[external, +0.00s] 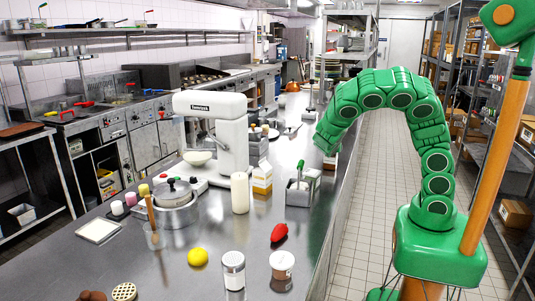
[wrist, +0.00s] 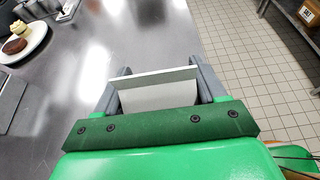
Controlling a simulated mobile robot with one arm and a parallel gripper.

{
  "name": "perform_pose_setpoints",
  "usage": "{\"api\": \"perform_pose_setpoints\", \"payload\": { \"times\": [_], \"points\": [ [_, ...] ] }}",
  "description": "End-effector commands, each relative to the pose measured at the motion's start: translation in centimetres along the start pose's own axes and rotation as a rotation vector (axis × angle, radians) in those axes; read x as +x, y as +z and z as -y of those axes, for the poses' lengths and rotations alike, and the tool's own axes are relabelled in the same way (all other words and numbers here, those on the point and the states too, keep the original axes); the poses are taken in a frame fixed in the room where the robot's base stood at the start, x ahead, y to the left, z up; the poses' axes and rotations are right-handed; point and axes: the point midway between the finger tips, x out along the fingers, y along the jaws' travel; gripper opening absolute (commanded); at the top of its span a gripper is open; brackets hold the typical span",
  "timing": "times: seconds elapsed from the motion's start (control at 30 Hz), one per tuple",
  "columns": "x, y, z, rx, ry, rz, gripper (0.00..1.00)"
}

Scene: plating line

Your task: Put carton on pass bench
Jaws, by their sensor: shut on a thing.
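My gripper (external: 327,150) hangs over the right edge of the long steel bench (external: 325,200). In the wrist view my gripper (wrist: 157,80) is shut on a white, carton-like thing (wrist: 158,98), with a straight top ridge and a sloping panel between the fingers. Its lower part is hidden by my gripper. In the external view only a small pale piece of it (external: 330,161) shows under the gripper. Another carton (external: 262,179), white and orange, stands upright on the bench beside the mixer. I cannot tell which surface is the pass bench.
A white stand mixer (external: 232,135), a white bottle (external: 240,193), a green-handled holder (external: 300,190) and a red pepper (external: 279,233) stand on the bench. A plate with food (wrist: 22,35) is at the wrist view's upper left. Tiled floor (wrist: 240,60) lies right.

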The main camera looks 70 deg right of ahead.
Motion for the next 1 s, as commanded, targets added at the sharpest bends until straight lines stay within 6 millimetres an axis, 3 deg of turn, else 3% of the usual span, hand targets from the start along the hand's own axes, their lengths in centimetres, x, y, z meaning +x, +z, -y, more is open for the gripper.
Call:
{"api": "perform_pose_setpoints", "payload": {
  "times": [0.4, 0.43, 0.57, 1.0],
  "points": [
    [0.16, -0.31, 0.0, -0.001, 0.0, 0.003, 0.17],
    [0.15, -0.29, 0.01, 0.0, 0.0, 0.002, 0.75],
    [0.14, -0.29, 0.01, 0.0, -0.001, 0.002, 0.95],
    [-0.26, -0.04, -0.01, 0.0, 0.0, 0.001, 0.96]
  ]
}}
